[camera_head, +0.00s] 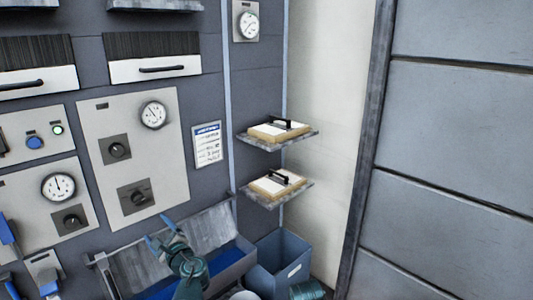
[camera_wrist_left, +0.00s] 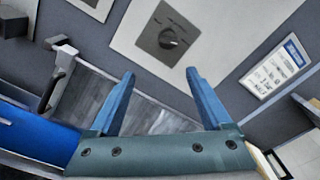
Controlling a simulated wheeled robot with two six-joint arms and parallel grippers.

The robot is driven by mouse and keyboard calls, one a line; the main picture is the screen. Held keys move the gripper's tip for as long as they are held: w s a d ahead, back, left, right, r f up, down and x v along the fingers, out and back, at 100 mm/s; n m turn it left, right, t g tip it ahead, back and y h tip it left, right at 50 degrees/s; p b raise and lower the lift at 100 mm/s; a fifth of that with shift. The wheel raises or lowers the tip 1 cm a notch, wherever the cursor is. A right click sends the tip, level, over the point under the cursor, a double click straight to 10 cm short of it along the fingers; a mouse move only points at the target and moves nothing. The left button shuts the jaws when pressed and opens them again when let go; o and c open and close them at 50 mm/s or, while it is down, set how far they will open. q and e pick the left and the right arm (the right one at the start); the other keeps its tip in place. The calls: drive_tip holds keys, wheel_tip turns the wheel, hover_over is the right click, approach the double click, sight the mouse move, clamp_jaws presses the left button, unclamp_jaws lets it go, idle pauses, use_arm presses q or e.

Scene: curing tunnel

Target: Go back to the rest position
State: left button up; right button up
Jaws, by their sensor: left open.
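My left gripper (camera_head: 164,243) is in front of the control panels in the head view, above a grey metal trough with blue in its bottom. In the left wrist view its two blue fingers (camera_wrist_left: 158,100) are spread apart, with nothing between them. Behind them are the grey metal surface (camera_wrist_left: 90,95) and the panel with a black rotary knob (camera_wrist_left: 168,40). My right gripper is not in either view.
The trough (camera_head: 215,228) lies below my left gripper. A blue-grey bin (camera_head: 280,262) stands right of it. Two small shelves (camera_head: 308,136) hold flat boards with black handles. Panels with gauges (camera_head: 153,114) and knobs cover the wall. A ribbed grey door (camera_head: 450,130) is at right.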

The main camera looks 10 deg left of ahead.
use_arm(q)
drive_tip(key=s+d+f+n+g+h, duration=0.3)
drive_tip(key=d+f+n, duration=0.2)
drive_tip(key=d+f, duration=0.15)
drive_tip(key=s+d+f+n+g+h, duration=0.2)
drive_tip(key=d+f+n+g, duration=0.1)
drive_tip(key=d+f+n, duration=0.3)
drive_tip(key=s+d+f+n+g+h, duration=0.1)
drive_tip(key=s+d+f+g+h, duration=0.2)
drive_tip(key=s+d, duration=0.3)
drive_tip(key=s+d+f+n+g+h, duration=0.2)
drive_tip(key=s+d+f+h, duration=0.2)
drive_tip(key=d, duration=1)
drive_tip(key=s+f, duration=0.2)
drive_tip(key=s, duration=0.1)
drive_tip(key=shift+g, duration=0.4)
